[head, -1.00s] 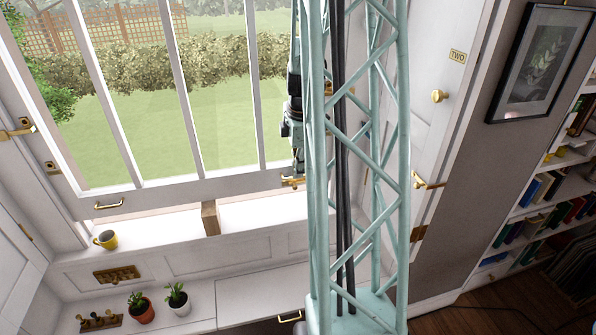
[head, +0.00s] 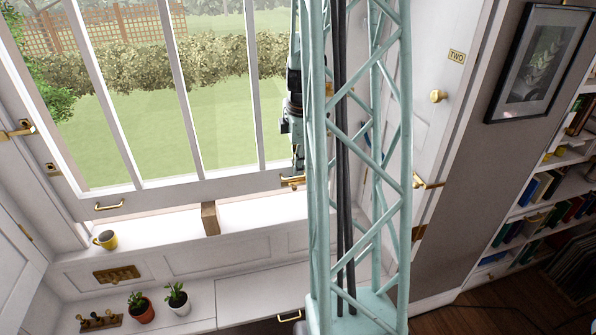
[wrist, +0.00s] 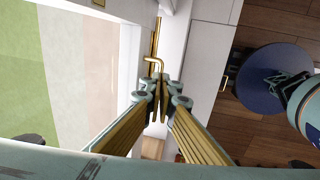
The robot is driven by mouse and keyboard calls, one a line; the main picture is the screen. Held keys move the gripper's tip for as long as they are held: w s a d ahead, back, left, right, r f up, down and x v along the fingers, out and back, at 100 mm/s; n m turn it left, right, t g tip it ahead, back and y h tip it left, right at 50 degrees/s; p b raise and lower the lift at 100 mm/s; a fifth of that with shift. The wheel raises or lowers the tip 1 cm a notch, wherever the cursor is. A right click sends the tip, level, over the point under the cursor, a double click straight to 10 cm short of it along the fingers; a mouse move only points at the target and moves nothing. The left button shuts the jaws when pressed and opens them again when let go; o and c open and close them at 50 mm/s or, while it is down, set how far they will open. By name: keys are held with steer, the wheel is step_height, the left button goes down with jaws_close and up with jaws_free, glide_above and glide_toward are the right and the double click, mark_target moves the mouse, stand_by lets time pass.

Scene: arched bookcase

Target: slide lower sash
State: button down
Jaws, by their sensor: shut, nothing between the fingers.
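The lower sash (head: 190,192) is a white barred frame, raised above the sill with a gap beneath it. A wooden block (head: 210,218) stands on the sill at the gap, its top at the bottom rail. One brass lift handle (head: 109,205) is on the rail at the left. In the head view my column hides part of my arm.
Two potted plants (head: 142,308) (head: 177,298) and a wooden stand (head: 100,321) are on the ledge below. A white door (head: 440,90) and bookshelves (head: 545,200) are at the right.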

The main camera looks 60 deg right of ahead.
step_height(320, 180, up, 12)
steer(key=s+a+p, duration=0.1)
steer(key=p, duration=0.1)
steer(key=shift+s+a, duration=0.25)
steer(key=shift+s, duration=0.1)
steer(key=c, duration=3.4)
jaws_free()
steer(key=shift+c, duration=0.2)
steer(key=o, duration=0.3)
